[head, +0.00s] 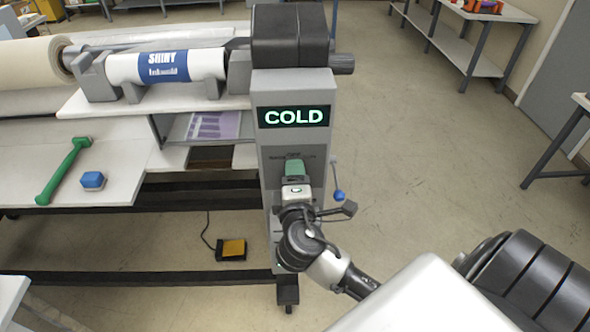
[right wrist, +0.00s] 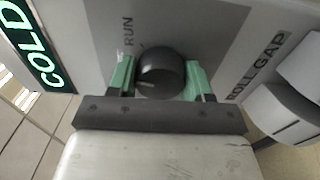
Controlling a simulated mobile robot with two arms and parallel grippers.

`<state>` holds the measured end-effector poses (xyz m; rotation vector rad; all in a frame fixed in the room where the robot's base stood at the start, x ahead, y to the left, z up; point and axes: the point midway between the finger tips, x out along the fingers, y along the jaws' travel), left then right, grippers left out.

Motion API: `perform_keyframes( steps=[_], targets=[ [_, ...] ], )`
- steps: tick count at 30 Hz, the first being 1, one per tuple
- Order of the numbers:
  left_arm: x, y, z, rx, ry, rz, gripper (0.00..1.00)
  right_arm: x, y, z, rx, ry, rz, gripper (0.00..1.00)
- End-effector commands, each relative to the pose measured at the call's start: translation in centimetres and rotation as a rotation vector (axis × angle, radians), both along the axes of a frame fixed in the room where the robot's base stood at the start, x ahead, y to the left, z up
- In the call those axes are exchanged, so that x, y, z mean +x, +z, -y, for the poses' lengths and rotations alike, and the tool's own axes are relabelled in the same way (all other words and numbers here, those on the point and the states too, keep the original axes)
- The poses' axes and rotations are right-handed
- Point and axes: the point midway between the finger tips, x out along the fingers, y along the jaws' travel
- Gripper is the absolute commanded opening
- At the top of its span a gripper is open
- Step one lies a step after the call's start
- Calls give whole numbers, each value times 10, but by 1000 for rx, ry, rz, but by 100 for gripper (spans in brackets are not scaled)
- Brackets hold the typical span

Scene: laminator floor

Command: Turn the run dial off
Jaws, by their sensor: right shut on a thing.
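The run dial (right wrist: 160,72) is a round black knob on the grey front panel, close below the "RUN" label in the right wrist view. My right gripper (right wrist: 160,78) has its two green fingers on either side of the dial and is shut on it. In the head view my right gripper (head: 295,172) is at the front of the laminator's end column (head: 275,92), under the lit green "COLD" display (head: 293,116), and it hides the dial there. The dial's pointer setting cannot be made out. My left gripper is not in view.
A "ROLL GAP" label and pale grey parts (right wrist: 283,112) lie right of the dial in the wrist view. A blue-knobbed lever (head: 338,194) sticks out right of the column. A yellow pedal (head: 231,249) is on the floor.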

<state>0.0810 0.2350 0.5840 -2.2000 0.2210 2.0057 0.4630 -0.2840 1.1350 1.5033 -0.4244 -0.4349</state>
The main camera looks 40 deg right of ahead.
Motion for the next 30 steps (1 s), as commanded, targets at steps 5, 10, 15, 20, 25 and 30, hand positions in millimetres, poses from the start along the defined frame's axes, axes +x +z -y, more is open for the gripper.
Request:
perform_keyframes(
  steps=[5, 10, 15, 20, 25, 30],
  targets=[
    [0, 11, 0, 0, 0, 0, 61, 0, 1, 0, -78, 0, -51, 26],
    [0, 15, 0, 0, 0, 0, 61, 0, 0, -1, -123, 1, -78, 26],
    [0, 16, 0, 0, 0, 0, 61, 0, -1, -1, -143, 1, -90, 26],
    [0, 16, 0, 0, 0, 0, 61, 0, -1, -1, -147, 1, -93, 26],
    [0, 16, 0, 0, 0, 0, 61, 0, -1, -1, -146, 1, -92, 26],
    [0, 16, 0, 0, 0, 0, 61, 0, -1, -1, -146, 1, -92, 68]
  ],
)
